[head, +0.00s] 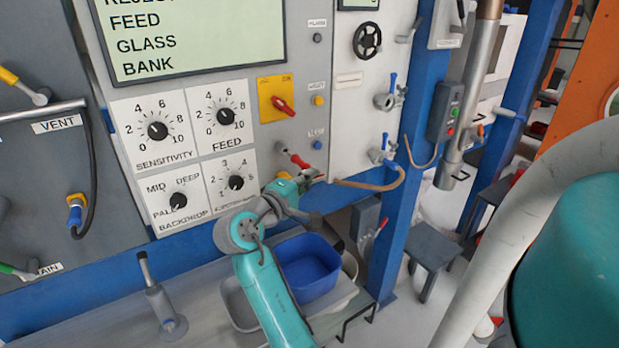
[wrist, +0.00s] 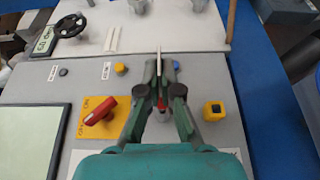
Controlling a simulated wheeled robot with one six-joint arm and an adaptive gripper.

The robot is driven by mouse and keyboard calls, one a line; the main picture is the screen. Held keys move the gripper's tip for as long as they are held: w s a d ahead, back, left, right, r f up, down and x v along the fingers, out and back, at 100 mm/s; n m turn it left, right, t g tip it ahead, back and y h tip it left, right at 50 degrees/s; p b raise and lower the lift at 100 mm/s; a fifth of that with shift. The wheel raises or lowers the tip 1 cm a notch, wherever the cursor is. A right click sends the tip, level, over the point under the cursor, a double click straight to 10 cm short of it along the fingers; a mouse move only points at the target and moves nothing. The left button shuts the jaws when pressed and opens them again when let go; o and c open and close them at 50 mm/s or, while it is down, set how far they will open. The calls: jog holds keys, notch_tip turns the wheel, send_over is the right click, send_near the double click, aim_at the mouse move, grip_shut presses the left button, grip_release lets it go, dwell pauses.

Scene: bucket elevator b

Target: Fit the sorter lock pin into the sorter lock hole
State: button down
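My gripper (head: 306,177) is in front of the lower right of the grey control panel. It also shows in the wrist view (wrist: 162,68), its fingertips close together around a thin pale rod (wrist: 158,60), which looks like the sorter lock pin. A yellow block with a dark centre (wrist: 214,110) is on the panel to the right of the fingers. It may hold the sorter lock hole, but no label is readable. In the head view this block is mostly hidden by my gripper. The rod's tip is apart from the block.
A red-handled lever (head: 295,159) is just above my gripper. A red switch on a yellow plate (head: 277,99) and a blue button (head: 317,144) are nearby. A blue post (head: 391,170) with a tan hose (head: 366,186) is at right. A blue bin (head: 308,268) is below.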

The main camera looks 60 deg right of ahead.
jog(key=shift+w+d, duration=0.6)
jog(key=shift+w, duration=0.35)
jog(key=shift+w+d, duration=0.55)
jog(key=shift+w, duration=0.4)
dwell(0.4)
jog(key=c, duration=1.2)
grip_release()
jog(key=shift+c, duration=0.2)
send_near(302, 168)
jog(key=a, duration=0.2)
jog(key=shift+w+a, duration=0.25)
jog(key=shift+w, duration=0.1)
